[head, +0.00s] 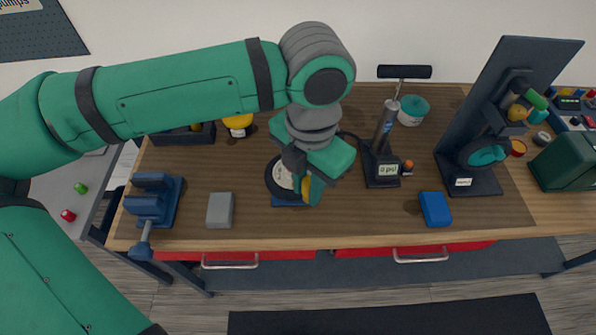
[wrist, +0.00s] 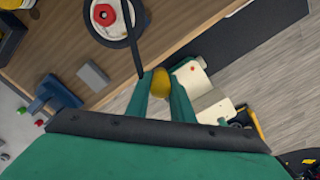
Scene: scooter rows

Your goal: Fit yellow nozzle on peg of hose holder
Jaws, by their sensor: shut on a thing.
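My gripper (head: 308,188) is shut on the yellow nozzle (head: 306,184), above the middle of the workbench. In the wrist view the yellow nozzle (wrist: 160,80) sits between the two green fingers, partly covered by them. A tall dark panel (head: 515,70), which looks like the hose holder, stands upright at the bench's right, well apart from my gripper. It bears dark round parts, a teal part (head: 484,154), and small yellow and green pieces near its upper right. I cannot make out a bare peg on it.
A pump with a T-handle (head: 404,72) stands between my gripper and the panel. A round dial (head: 278,180) lies below my gripper. A blue block (head: 435,209), a grey block (head: 220,210) and a blue vise (head: 152,200) line the front. A green box (head: 566,162) stands far right.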

